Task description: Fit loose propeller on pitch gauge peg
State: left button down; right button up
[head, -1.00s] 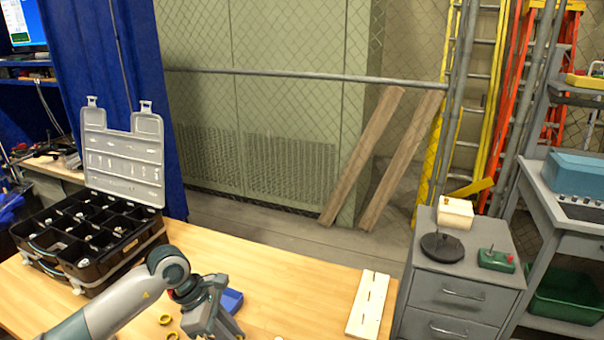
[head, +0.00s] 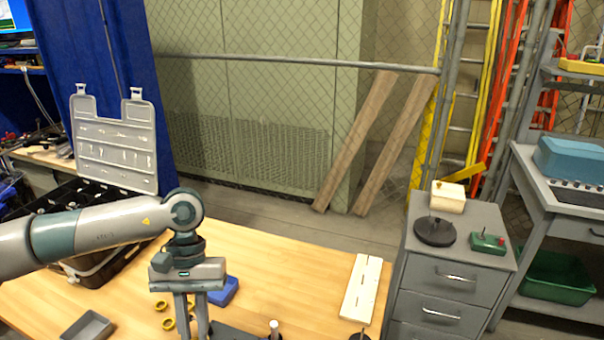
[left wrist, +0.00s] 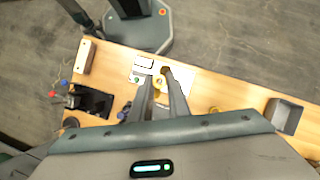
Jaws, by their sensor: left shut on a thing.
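My left gripper (head: 193,318) points straight down over the near part of the wooden table; its fingertips are cut off by the bottom edge of the head view. In the left wrist view the gripper (left wrist: 159,76) is shut on a small yellow piece (left wrist: 158,83), apparently the loose propeller, between its fingertips. Other yellow ring-like pieces (head: 162,305) lie on the table beside the fingers. A pale upright peg (head: 274,327) stands at the bottom edge, right of the gripper, and looks like the gauge peg; its base is mostly cut off. My right gripper is not in view.
A blue block (head: 224,290) lies just behind the gripper. A grey tray (head: 88,326) is at the front left, and a black compartment case (head: 45,205) with its lid up stands behind my arm. A slotted pale board (head: 362,290) lies at right. The table's middle is clear.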

pick_arm(q)
jog(key=shift+s+a+r+m, duration=0.3)
jog(key=shift+a+r+m, duration=0.05)
jog(key=shift+m, duration=0.05)
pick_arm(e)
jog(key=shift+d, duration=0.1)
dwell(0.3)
